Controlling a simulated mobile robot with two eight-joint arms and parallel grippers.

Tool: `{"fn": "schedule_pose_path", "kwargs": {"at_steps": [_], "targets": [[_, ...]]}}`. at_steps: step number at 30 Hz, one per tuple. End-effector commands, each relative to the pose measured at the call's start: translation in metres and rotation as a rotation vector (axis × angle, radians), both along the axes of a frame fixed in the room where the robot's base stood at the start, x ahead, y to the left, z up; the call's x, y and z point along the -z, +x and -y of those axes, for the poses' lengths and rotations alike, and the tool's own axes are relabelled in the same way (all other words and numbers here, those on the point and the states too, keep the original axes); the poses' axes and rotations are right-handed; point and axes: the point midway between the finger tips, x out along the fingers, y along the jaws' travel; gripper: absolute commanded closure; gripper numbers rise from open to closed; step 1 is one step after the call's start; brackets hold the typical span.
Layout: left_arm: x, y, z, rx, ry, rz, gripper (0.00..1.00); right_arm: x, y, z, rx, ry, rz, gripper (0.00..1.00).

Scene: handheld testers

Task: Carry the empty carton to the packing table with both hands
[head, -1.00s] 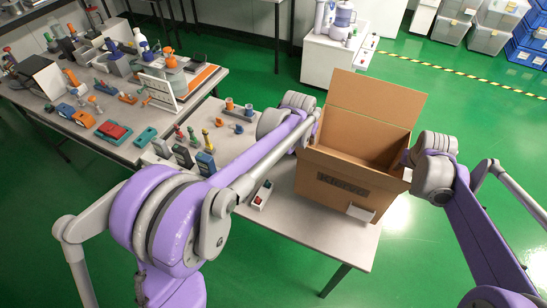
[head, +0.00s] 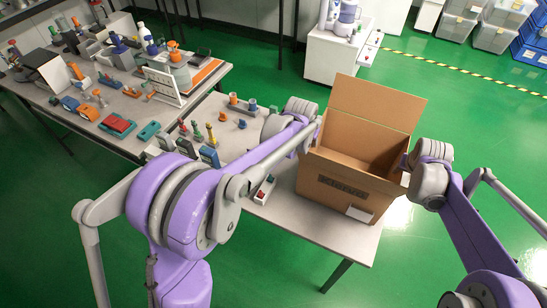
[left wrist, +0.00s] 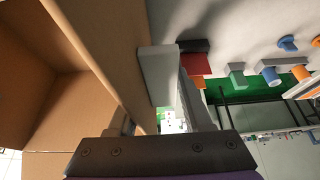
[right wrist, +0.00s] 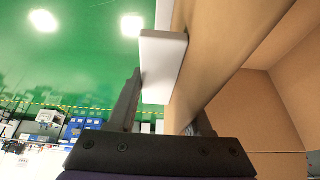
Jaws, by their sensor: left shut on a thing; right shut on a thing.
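The open brown carton (head: 345,185) is at the right end of the near table (head: 310,218), its back flap raised. Its visible inside is empty. I cannot tell whether it rests on the tabletop or is slightly above it. My left gripper (left wrist: 150,98) is shut on the carton's left wall, which also shows in the left wrist view (left wrist: 95,50). My right gripper (right wrist: 180,85) is shut on the opposite wall, seen in the right wrist view (right wrist: 225,50). In each wrist view one finger is mostly hidden behind the wall. No table is visibly marked as packing table.
Small testers (head: 209,157) and orange and blue parts (head: 242,105) occupy the near table left of the carton. A cluttered table (head: 90,150) stands at left. A white cabinet (head: 330,65) stands behind. Grey bins (head: 492,38) are at back right. Green floor is clear at right.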

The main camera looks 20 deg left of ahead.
Motion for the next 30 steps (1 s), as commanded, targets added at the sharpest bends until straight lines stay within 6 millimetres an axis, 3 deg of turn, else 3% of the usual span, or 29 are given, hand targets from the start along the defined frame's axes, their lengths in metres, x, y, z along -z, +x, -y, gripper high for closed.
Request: {"fn": "schedule_pose_path", "kwargs": {"at_steps": [5, 6, 10, 25, 30], "targets": [[0.011, 0.000, 0.000, -0.001, 0.000, 0.001, 1.00, 0.011, 0.000, 0.000, 0.000, 0.001, 0.000, 1.00], [0.011, 0.000, 0.000, -0.001, 0.000, 0.000, 0.45, 0.011, 0.000, 0.000, 0.000, 0.001, 0.000, 0.45], [0.010, 0.000, 0.000, -0.001, 0.000, 0.000, 0.21, 0.010, 0.000, 0.000, 0.000, 0.000, 0.000, 0.21], [0.009, 0.000, 0.000, 0.000, 0.000, 0.000, 0.20, 0.010, 0.000, 0.000, 0.000, 0.000, 0.000, 0.20], [-0.005, -0.007, 0.000, 0.000, 0.000, 0.000, 0.20, 0.010, 0.000, 0.000, 0.000, 0.000, 0.000, 0.20]]}}
